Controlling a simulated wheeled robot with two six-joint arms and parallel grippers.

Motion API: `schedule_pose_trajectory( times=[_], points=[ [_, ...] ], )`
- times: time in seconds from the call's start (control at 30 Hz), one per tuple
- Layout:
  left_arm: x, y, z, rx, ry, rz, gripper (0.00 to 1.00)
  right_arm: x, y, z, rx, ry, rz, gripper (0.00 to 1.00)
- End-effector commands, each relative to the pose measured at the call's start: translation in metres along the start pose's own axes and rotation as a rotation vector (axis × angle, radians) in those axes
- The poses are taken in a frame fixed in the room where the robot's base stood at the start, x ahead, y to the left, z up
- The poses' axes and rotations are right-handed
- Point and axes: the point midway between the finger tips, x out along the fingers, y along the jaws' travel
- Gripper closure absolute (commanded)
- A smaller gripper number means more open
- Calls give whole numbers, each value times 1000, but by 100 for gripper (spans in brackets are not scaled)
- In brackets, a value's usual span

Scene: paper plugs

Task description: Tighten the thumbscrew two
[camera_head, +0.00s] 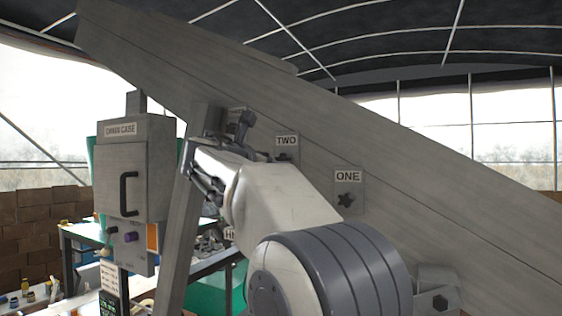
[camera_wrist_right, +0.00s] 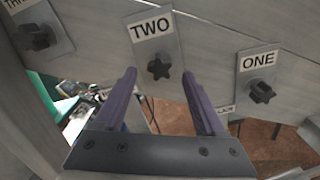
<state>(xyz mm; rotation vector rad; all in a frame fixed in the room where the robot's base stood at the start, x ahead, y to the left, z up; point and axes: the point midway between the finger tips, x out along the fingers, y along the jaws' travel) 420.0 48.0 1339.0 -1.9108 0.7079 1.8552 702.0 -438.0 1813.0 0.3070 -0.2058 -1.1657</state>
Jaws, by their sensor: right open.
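Thumbscrew two is a dark star-shaped knob (camera_wrist_right: 160,69) on a grey plate under a white label TWO (camera_wrist_right: 150,29). In the head view the label TWO (camera_head: 287,141) shows on the sloping beam, with its knob (camera_head: 283,157) partly hidden behind my right arm. My right gripper (camera_head: 212,165) is in front of the beam, fingertips unclear in the head view. In the right wrist view my right gripper (camera_wrist_right: 159,76) is open and empty. Its purple fingers point up at the plate, the knob appearing between their tips; I cannot tell the remaining gap. My left gripper is not in view.
Thumbscrew one (camera_wrist_right: 262,92) is to the right, and it also shows in the head view (camera_head: 346,200). Another knob (camera_wrist_right: 37,37) is at the left. The grey sloping beam (camera_head: 420,175) fills the background.

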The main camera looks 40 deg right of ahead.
Motion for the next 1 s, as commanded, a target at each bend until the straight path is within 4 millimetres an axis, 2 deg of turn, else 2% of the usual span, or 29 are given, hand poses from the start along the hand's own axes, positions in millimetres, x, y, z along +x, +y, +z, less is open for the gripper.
schedule_pose_trajectory(
  times=[0.5,0.8,0.87,1.0],
  points=[
    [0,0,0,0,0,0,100,27,0,-1,0,1,-1,28],
    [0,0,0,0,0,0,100,30,0,0,0,1,0,28],
    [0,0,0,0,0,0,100,30,0,0,0,1,0,47],
    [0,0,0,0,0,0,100,30,0,0,0,1,0,100]
  ],
)
